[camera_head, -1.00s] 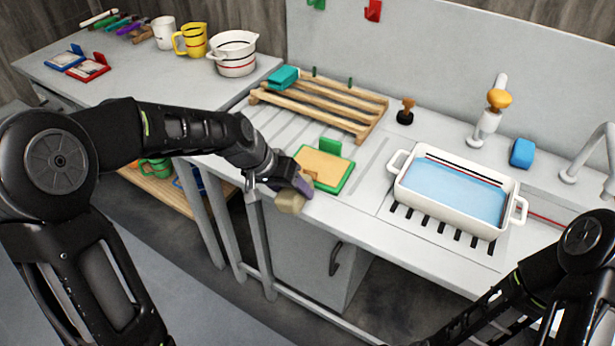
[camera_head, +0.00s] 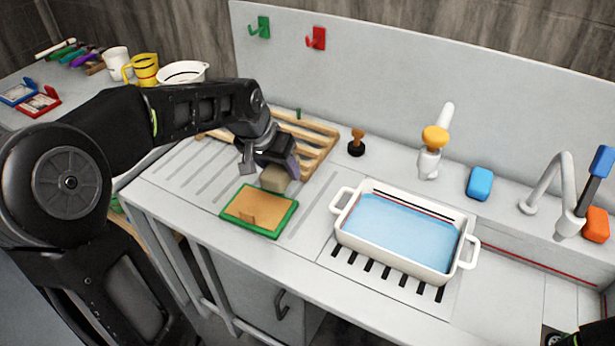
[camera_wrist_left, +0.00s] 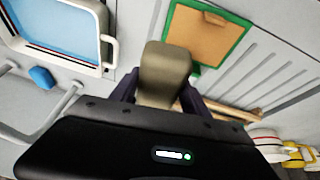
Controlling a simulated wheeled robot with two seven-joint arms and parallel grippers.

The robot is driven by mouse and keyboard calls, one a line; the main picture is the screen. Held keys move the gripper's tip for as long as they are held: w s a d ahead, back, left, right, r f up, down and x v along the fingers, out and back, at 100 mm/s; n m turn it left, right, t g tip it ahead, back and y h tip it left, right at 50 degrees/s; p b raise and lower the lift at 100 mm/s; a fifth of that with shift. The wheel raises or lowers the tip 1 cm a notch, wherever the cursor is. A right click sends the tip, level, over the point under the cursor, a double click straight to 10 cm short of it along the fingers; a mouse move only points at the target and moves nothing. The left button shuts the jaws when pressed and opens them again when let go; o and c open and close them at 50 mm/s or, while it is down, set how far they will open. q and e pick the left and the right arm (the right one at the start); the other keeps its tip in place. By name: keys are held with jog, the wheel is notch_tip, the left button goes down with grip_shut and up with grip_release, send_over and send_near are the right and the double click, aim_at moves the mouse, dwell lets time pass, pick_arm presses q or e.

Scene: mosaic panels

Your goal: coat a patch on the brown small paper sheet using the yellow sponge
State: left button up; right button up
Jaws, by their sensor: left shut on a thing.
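The brown small paper sheet (camera_head: 268,207) lies on the counter in a green frame (camera_head: 284,224). A darker brown mark (camera_head: 243,222) shows near its front edge. The sheet also shows at the top of the left wrist view (camera_wrist_left: 199,42). My left gripper (camera_head: 277,164) is shut on a beige-yellow sponge (camera_head: 276,179). The sponge is just behind the frame's back edge in the head view and appears above the counter; contact is not clear. It also fills the middle of the left wrist view (camera_wrist_left: 164,72). My right gripper is out of view.
A white basin of blue water (camera_head: 402,258) stands right of the sheet. A wooden rack (camera_head: 318,145) is behind my left gripper. A brown-knobbed stamp (camera_head: 356,143), blue block (camera_head: 480,183) and faucet (camera_head: 545,185) line the back. Bare counter (camera_head: 185,195) lies left of the sheet.

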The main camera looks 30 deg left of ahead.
pick_arm(q)
jog(key=shift+w+d, duration=0.1)
jog(key=shift+w, duration=0.05)
jog(key=shift+f+y, duration=0.15)
jog(key=shift+y, duration=0.15)
jog(key=shift+s, duration=0.3)
jog(key=shift+w, duration=0.15)
jog(key=shift+f, duration=0.25)
jog(key=shift+f+b, duration=1.7)
jog(key=shift+f, duration=0.55)
